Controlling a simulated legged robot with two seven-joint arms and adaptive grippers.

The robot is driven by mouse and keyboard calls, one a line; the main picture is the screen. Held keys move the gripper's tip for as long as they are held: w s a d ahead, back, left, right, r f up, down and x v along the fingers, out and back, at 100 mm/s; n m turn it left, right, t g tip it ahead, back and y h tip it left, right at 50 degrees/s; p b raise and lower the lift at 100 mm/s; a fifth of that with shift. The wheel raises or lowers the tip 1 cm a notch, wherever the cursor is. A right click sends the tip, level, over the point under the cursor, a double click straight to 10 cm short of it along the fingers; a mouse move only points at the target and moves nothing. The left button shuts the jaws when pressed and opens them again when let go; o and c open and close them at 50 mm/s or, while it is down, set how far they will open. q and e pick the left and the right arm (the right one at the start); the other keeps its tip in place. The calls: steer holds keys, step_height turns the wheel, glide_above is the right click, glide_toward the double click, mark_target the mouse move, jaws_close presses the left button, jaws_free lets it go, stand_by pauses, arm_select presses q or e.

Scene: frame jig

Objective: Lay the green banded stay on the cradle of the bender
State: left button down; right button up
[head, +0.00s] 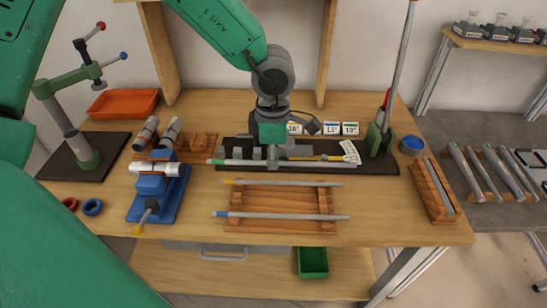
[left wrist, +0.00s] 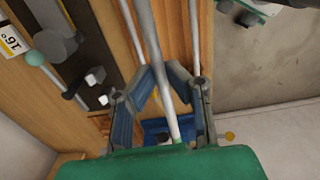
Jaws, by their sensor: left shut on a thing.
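The green banded stay (head: 232,162) is a thin grey rod with a green band near its left end. My left gripper (head: 270,155) is shut on it and holds it roughly level, left to right. In the left wrist view the stay (left wrist: 158,60) runs between the jaws of the gripper (left wrist: 165,95), its green band close to the palm. The bender (head: 385,166) has a long dark base with grey blocks and a tall lever at its right. In the head view the stay overlaps the base's front part. My gripper hides part of the cradle area; contact cannot be told.
A wooden rack (head: 285,228) in front holds a yellow-banded rod (head: 285,184) and a blue-banded rod (head: 285,216). A blue vise (head: 157,190) stands left. Angle cards (head: 331,128) stand behind the bender. A wooden box (head: 433,190) and blue cup (head: 411,146) are right.

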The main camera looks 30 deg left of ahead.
arm_select(q)
steer(key=w+a+p, duration=0.3)
steer(key=w+a, duration=0.5)
steer(key=w, duration=0.5)
steer(key=shift+w+r, duration=0.15)
steer(key=shift+w, duration=0.1)
stand_by(1.2)
steer(key=shift+a, duration=0.1)
stand_by(0.3)
